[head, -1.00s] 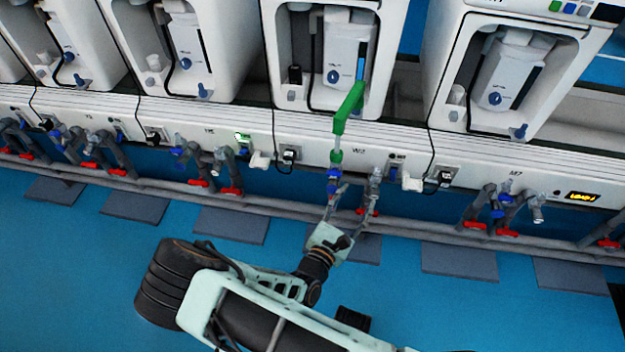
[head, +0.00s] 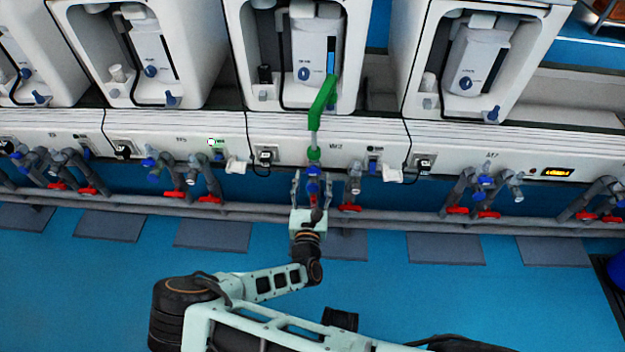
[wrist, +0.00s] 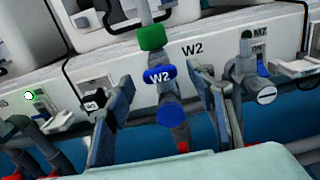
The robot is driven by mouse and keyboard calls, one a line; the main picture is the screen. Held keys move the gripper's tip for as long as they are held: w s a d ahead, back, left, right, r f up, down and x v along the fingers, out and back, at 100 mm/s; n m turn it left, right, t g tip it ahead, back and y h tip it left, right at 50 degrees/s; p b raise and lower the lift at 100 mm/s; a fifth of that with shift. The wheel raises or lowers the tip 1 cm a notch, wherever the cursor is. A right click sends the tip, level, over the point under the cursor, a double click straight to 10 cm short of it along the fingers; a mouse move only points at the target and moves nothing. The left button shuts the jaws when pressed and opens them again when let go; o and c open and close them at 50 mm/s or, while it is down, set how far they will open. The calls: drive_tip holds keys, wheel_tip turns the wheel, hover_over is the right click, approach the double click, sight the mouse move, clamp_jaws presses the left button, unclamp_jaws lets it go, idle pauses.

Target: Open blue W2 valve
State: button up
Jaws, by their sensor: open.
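In the head view the valve (head: 313,171) is under the green hose fitting. My gripper (head: 312,186) is open and empty, reaching up from below. In the wrist view one finger is left of the valve and one is right, with visible gaps; my gripper (wrist: 164,82) shows no contact with the knob.
A grey tap (head: 355,180) with a red handle (head: 350,208) stands close right of my gripper. A green hose fitting (head: 322,100) rises above the valve. A grey pipe (head: 400,216) runs along the white bench front. The blue floor in front is largely open.

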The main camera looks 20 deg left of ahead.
drive_tip(key=shift+w+a, duration=0.15)
drive_tip(key=shift+w, duration=0.4)
drive_tip(key=c, duration=1.2)
drive_tip(key=shift+o, duration=0.2)
